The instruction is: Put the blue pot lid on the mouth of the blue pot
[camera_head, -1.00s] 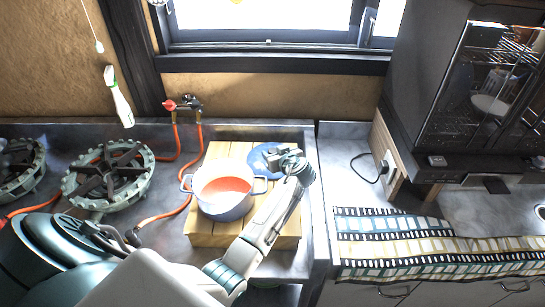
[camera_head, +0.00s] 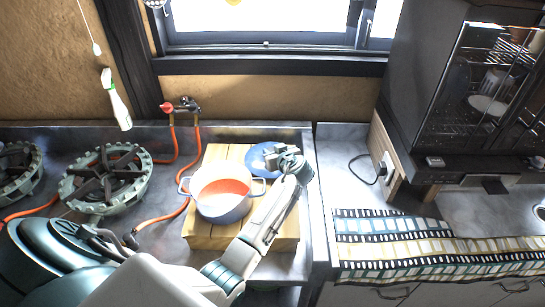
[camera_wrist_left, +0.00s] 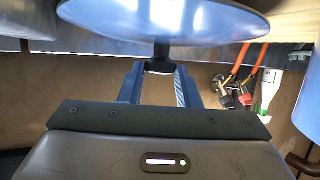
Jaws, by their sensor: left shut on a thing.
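The blue pot (camera_head: 222,205) stands upright on a wooden board, with red contents showing through its open mouth. The blue pot lid (camera_head: 263,158) is behind and to the right of the pot, partly hidden by my left gripper (camera_head: 277,153). In the left wrist view the lid (camera_wrist_left: 165,18) fills the top of the picture, and its dark knob (camera_wrist_left: 160,62) sits between the two fingers of my left gripper (camera_wrist_left: 160,82), which is shut on it. The edge of the pot (camera_wrist_left: 309,100) seems to show at the right there. My right gripper is not in view.
The wooden board (camera_head: 205,238) lies on the grey counter. Gas burners (camera_head: 105,180) with orange hoses are at the left, and a red-handled valve (camera_head: 180,106) is behind. A patterned cloth (camera_head: 400,240) and a dark cabinet (camera_head: 470,90) are at the right.

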